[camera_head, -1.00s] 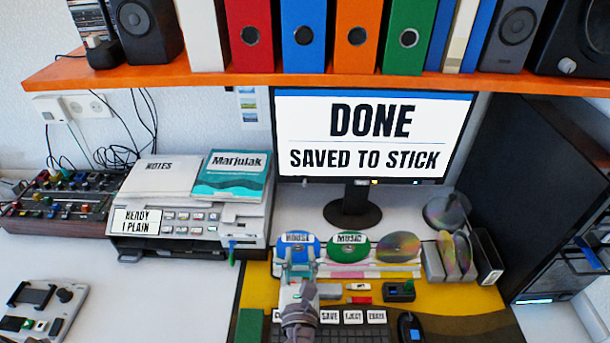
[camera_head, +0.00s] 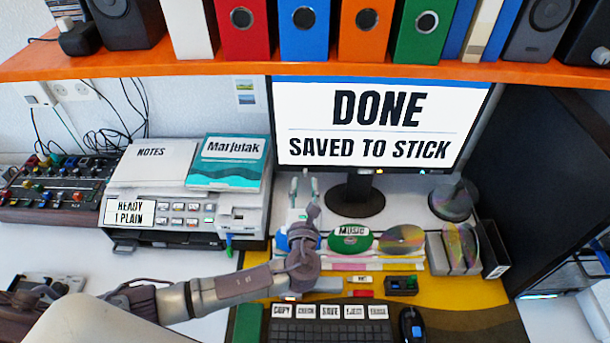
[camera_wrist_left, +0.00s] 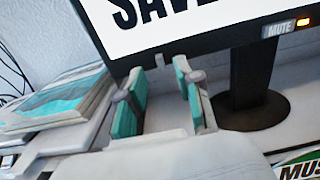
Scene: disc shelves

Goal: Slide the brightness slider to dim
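The monitor (camera_head: 385,105) reads "DONE, SAVED TO STICK". I cannot make out a brightness slider for certain in either view. Small lit spots sit along the monitor's lower bezel, and in the left wrist view a "MUTE" label (camera_wrist_left: 278,30) shows there beside an orange light (camera_wrist_left: 303,22). My left gripper (camera_head: 303,187) points up just in front of the monitor's lower left corner, above the disc row. In the left wrist view its teal-padded fingers (camera_wrist_left: 160,98) stand apart with nothing between them, below the bezel. My right gripper is not in view.
A printer (camera_head: 190,215) with papers and a teal booklet stands left of my gripper. The monitor's round foot (camera_head: 355,198), a green "MUSIC" disc (camera_head: 350,240) and a disc rack (camera_head: 455,250) are to the right. An orange shelf (camera_head: 200,68) hangs above.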

